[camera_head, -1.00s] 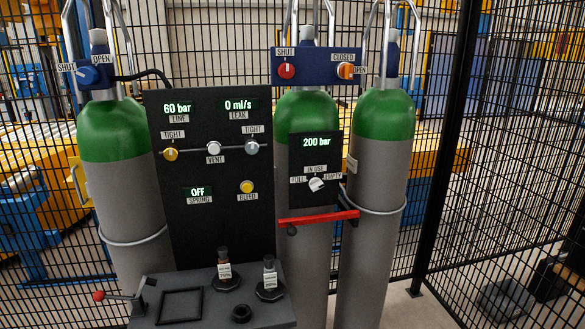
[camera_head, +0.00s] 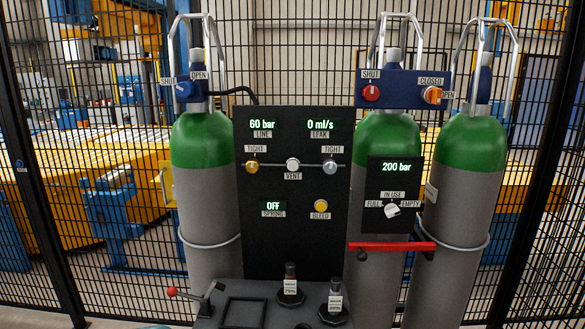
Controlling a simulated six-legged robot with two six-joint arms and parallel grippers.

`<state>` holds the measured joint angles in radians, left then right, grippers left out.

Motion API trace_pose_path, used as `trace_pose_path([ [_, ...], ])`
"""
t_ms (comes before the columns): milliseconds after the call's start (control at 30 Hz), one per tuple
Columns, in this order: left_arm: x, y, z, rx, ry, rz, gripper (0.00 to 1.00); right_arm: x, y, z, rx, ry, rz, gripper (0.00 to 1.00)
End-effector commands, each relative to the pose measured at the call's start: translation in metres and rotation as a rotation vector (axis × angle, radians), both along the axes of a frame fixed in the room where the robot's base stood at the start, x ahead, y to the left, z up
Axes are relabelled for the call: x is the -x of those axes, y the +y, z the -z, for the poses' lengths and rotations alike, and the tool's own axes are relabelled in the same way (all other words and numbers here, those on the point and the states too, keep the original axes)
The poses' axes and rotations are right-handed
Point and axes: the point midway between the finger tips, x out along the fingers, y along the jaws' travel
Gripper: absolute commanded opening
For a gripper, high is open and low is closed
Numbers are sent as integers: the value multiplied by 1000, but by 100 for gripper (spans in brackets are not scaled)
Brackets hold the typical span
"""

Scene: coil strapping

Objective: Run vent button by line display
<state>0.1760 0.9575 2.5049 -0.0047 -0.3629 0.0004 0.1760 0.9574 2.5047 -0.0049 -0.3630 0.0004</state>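The white vent button (camera_head: 293,165) sits in the middle of a thin bar on the black panel, above the label VENT. The line display (camera_head: 262,125) at the panel's upper left reads 60 bar in green. The leak display (camera_head: 320,125) beside it reads 0 ml/s. A yellow knob (camera_head: 252,166) and a grey knob (camera_head: 330,167), both labelled TIGHT, flank the vent button. The spring display (camera_head: 273,206) reads OFF, and a yellow bleed button (camera_head: 321,206) is to its right. Neither of my grippers is in view.
Green-topped cylinders (camera_head: 203,145) stand beside and behind the panel. A red-knobbed lever (camera_head: 171,292) and two labelled fittings stand on the dark bench below. A red bar (camera_head: 392,246) juts out under the 200 bar display (camera_head: 396,167). Black mesh fencing closes off the back.

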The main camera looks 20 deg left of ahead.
Motion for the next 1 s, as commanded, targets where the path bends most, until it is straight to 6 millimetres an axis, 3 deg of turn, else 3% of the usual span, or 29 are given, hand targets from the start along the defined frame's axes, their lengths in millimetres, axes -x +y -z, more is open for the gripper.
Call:
trace_pose_path([
  [33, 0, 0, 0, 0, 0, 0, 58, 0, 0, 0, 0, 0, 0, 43],
  [200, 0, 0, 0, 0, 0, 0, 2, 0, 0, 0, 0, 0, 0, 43],
  [233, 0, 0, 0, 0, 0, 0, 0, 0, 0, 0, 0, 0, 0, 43],
  [1000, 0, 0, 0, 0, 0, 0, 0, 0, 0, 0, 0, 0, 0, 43],
])
